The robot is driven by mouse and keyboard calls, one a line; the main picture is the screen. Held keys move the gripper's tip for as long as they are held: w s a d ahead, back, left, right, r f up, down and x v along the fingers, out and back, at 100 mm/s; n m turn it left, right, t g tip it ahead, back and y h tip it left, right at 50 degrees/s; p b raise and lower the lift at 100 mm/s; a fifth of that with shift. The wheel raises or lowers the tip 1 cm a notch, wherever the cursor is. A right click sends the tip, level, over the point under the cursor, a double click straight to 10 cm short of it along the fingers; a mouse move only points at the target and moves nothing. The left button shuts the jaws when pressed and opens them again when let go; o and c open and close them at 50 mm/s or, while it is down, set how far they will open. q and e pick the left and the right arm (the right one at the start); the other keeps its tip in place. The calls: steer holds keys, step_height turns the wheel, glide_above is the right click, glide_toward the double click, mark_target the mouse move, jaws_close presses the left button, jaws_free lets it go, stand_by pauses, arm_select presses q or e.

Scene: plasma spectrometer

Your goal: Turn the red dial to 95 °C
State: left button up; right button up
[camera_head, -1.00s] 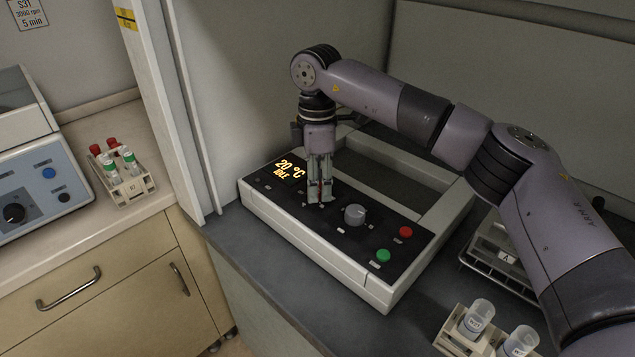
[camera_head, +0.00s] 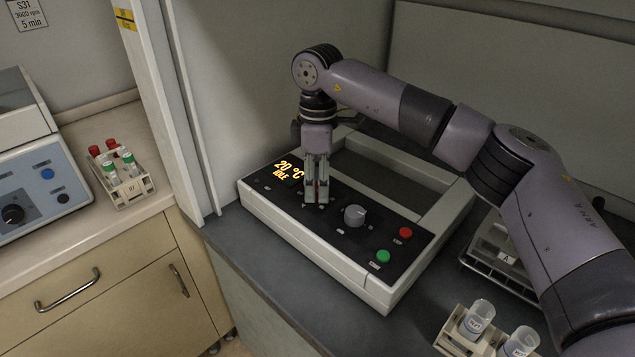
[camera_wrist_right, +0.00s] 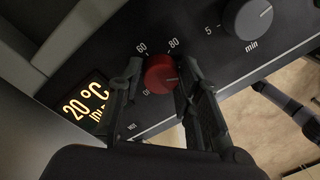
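The red dial (camera_wrist_right: 160,74) sits on the dark panel of the white device (camera_head: 346,266). In the wrist view its pale pointer line faces right, with 60 and 80 printed above it. My right gripper (camera_wrist_right: 158,75) points down over the dial, one finger on each side, and the fingers appear to touch it. In the head view the right gripper (camera_head: 316,200) mostly hides the dial. The device's display (camera_head: 288,171) reads 20 °C and IDLE, and it also shows in the wrist view (camera_wrist_right: 85,105).
A grey dial (camera_head: 355,215), a green button (camera_head: 383,256) and a red button (camera_head: 405,232) share the panel. Tube racks stand at lower right (camera_head: 459,343) and on the left counter (camera_head: 127,190). A metal rack (camera_head: 497,262) lies right of the device.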

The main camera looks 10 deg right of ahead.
steer(key=o, duration=0.4)
steer(key=r, duration=1.2)
steer(key=shift+w+d, duration=0.1)
steer(key=shift+w, duration=0.2)
steer(key=shift+f, duration=0.1)
